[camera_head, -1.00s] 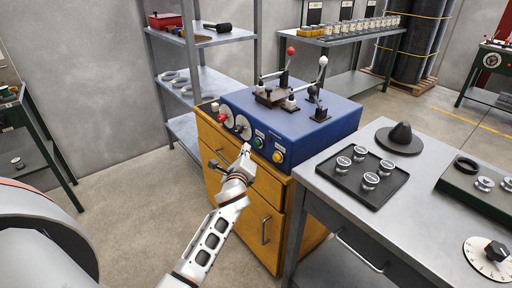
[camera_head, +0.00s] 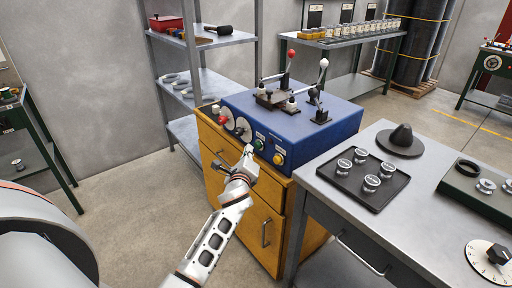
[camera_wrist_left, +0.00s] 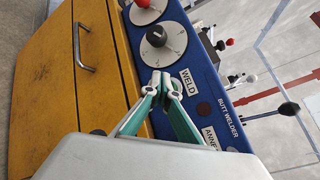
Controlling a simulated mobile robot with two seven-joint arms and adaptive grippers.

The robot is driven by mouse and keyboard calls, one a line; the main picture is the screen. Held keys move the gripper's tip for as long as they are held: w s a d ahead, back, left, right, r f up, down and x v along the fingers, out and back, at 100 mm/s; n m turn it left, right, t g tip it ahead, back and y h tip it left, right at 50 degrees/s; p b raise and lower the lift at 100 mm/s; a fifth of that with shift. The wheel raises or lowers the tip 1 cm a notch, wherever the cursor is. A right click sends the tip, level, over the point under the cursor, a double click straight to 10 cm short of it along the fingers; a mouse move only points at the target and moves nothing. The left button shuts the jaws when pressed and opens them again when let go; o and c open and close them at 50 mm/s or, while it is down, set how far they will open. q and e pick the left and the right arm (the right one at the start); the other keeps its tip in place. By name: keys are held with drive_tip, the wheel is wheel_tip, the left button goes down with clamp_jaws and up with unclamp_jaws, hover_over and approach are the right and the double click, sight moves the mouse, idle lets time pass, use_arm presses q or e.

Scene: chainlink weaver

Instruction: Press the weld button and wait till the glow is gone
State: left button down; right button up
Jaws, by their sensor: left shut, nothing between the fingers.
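The blue butt welder (camera_head: 310,127) stands on a yellow cabinet. On its front, the green weld button (camera_head: 259,144) sits left of a yellow button (camera_head: 279,158). My left gripper (camera_head: 248,149) is shut and empty, its tips at the front panel beside the green button. In the left wrist view the closed fingertips (camera_wrist_left: 162,82) lie by the WELD label (camera_wrist_left: 188,82) and hide the button. I cannot tell whether they touch it. A small round lamp (camera_wrist_left: 204,108) looks dark, and I see no glow at the clamps. My right gripper is out of view.
Two dials (camera_head: 242,127) sit on the panel left of the buttons. Levers with a red knob (camera_head: 291,53) and a white knob (camera_head: 323,62) rise from the welder's top. A grey table (camera_head: 340,205) with a black tray (camera_head: 399,184) stands close on the right.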

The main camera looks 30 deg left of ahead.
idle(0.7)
use_arm(q)
drive_tip(key=shift+w+d, duration=0.15)
drive_tip(key=shift+w, duration=0.25)
drive_tip(key=shift+w+d, duration=0.2)
drive_tip(key=shift+w, duration=0.25)
idle(0.7)
drive_tip(key=shift+s, duration=0.15)
drive_tip(key=shift+s+a+p, duration=0.3)
drive_tip(key=shift+s+a, duration=0.05)
drive_tip(key=shift+s, duration=0.35)
